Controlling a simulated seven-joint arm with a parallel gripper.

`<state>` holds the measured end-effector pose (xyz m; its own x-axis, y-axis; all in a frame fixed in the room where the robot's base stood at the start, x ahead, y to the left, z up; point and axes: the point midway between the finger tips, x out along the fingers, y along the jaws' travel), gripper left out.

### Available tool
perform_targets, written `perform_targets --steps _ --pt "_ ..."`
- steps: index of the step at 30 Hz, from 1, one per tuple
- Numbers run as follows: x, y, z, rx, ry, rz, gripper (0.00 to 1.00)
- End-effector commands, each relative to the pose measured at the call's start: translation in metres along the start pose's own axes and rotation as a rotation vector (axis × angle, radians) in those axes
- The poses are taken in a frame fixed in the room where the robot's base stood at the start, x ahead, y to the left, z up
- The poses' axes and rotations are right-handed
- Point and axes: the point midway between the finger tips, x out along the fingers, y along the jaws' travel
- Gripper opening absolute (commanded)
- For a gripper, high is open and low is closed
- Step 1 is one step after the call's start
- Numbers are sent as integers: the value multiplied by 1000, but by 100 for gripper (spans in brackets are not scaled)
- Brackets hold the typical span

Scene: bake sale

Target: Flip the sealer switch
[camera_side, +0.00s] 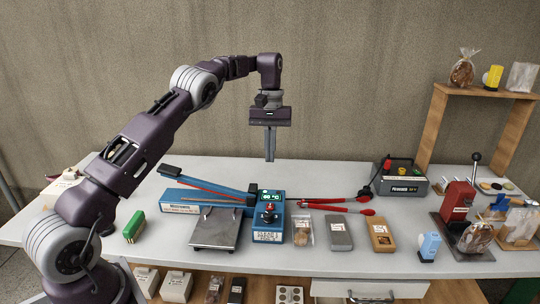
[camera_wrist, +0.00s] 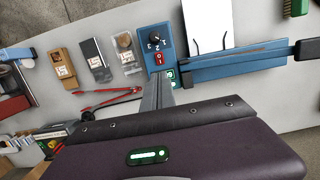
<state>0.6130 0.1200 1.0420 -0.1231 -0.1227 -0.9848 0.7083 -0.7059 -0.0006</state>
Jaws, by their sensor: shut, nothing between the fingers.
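The blue bag sealer (camera_side: 190,196) lies on the table with its long arm to the left and a control box (camera_side: 268,236) at its right end. In the wrist view, the sealer (camera_wrist: 232,64) shows a black dial (camera_wrist: 155,39) with numbers and a red switch (camera_wrist: 159,58) below it. My gripper (camera_side: 270,160) is shut and empty, pointing down, raised above the table and apart from the sealer. In the wrist view, its fingertips (camera_wrist: 161,76) appear just below the switch.
A metal plate (camera_side: 215,229) lies in front of the sealer. Several packets, including a brown one (camera_side: 381,235), lie right of the box. A red press (camera_side: 457,201) stands farther right.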

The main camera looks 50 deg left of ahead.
Motion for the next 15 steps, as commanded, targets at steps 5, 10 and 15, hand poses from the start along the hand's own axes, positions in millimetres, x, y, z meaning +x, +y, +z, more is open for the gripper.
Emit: perform_targets --steps 5,10,15 --pt "1 1 12 1 0 -1 0" --pt "1 1 12 2 1 0 0" --pt "7 1 12 1 -2 -1 0"
